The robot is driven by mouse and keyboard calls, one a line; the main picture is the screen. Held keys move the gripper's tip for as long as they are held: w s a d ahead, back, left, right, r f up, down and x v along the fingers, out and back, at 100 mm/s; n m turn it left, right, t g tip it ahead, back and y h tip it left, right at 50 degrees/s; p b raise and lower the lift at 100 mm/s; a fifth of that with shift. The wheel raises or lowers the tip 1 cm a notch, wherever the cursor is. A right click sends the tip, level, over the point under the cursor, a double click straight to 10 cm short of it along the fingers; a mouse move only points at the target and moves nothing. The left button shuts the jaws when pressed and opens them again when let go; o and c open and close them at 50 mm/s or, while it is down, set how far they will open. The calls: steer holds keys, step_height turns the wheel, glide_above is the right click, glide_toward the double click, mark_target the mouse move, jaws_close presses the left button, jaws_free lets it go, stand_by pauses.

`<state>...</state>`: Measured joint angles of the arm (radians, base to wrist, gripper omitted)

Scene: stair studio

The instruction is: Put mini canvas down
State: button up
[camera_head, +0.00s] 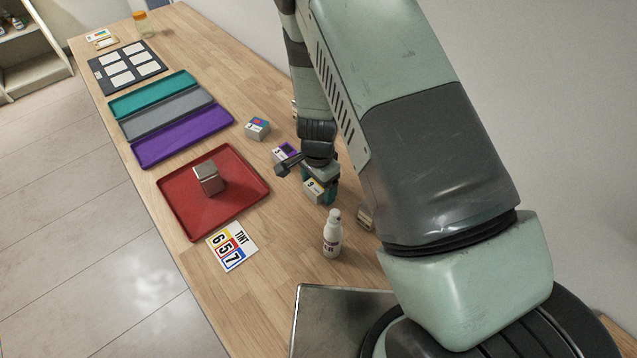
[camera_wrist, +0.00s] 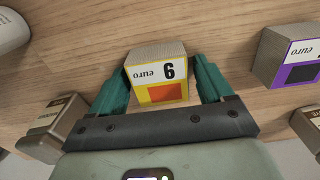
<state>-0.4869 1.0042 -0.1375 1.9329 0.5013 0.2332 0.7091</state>
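The mini canvas (camera_head: 314,190) is a small block with a yellow and orange label reading "euro 6". It shows between the teal fingers of my gripper (camera_wrist: 166,80) in the wrist view (camera_wrist: 160,72). The fingers stand on both sides of it and appear closed on it. In the head view my gripper (camera_head: 322,191) is low over the wooden table, right of the red tray. I cannot tell whether the canvas touches the table.
A red tray (camera_head: 186,220) holds a metallic-looking block (camera_head: 209,178). Purple (camera_head: 184,138), grey (camera_head: 165,113) and teal (camera_head: 150,94) trays lie beyond. A white bottle (camera_head: 333,236) and a number card (camera_head: 232,247) are nearer. Another block (camera_head: 366,217) is close by. Bare wood lies between tray and gripper.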

steer(key=shift+o, duration=0.6)
